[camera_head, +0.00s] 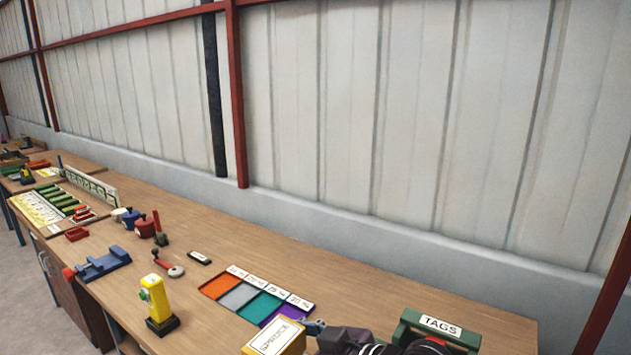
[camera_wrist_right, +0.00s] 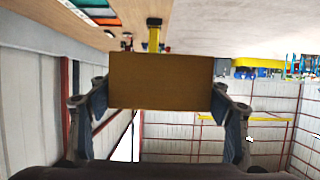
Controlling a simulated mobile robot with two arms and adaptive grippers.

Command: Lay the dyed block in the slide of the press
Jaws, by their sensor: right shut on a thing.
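A yellow block (camera_head: 274,338) with a white label that seems to read SPRUCE is at the bottom of the head view. My right gripper (camera_head: 316,328) is shut on it. In the right wrist view the block (camera_wrist_right: 160,80) shows a brown face between both fingers. A yellow upright device (camera_head: 158,301) on a black base stands at the bench's front edge, left of the block. A low blue vise-like device (camera_head: 103,264) with a red knob lies farther left. I cannot tell which of these is the press, and no slide is clear. My left gripper is not in view.
A tray (camera_head: 238,314) with orange, grey, green and purple fields and number cards lies behind the block. A green TAGS box (camera_head: 440,328) stands right. A red-handled tool (camera_head: 170,264) and a dark labelled piece (camera_head: 199,258) lie mid-bench. The back strip is clear.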

